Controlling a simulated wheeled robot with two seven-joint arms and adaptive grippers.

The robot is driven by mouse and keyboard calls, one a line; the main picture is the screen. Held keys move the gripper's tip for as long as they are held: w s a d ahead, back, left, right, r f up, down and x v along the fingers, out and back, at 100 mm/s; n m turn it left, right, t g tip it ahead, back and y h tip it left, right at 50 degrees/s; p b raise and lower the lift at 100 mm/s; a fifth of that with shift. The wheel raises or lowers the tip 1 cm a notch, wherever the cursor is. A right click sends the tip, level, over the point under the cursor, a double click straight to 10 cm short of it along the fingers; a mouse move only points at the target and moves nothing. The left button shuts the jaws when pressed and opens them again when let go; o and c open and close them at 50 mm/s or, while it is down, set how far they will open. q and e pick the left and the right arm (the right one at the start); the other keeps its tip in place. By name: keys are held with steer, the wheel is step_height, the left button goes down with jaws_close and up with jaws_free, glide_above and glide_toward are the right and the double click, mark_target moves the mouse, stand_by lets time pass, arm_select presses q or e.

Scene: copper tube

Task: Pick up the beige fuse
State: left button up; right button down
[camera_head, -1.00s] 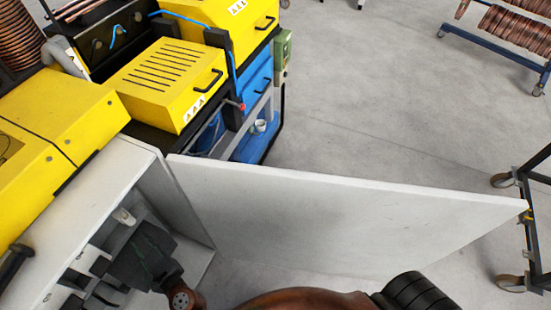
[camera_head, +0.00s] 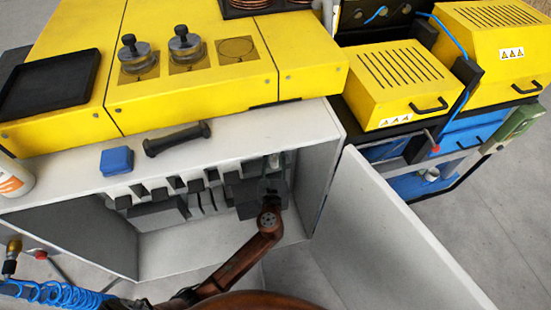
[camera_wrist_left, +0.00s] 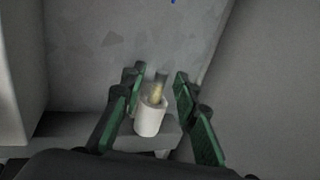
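The fuse, a pale cream cylinder (camera_wrist_left: 149,117) with a brass-coloured tip, stands between the fingers of my left gripper (camera_wrist_left: 156,110) in the left wrist view. The green-padded fingers are spread, with a gap visible on each side of the fuse. In the head view my left gripper (camera_head: 272,184) is inside the open white cabinet, at its back right. A small pale piece (camera_head: 274,161) shows just beyond it, too small to identify surely. My right gripper is not in view.
The cabinet (camera_head: 250,128) has side walls close to my arm and an open door (camera_head: 385,240) on the right. Several dark grey holders (camera_head: 160,208) line its back. A blue box (camera_head: 117,160) and a black handled tool (camera_head: 177,138) lie on top.

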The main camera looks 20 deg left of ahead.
arm_select(q)
steer(key=shift+w, duration=0.1)
steer(key=shift+a, duration=0.1)
steer(key=shift+c, duration=0.6)
jaws_close()
steer(key=shift+r, duration=0.25)
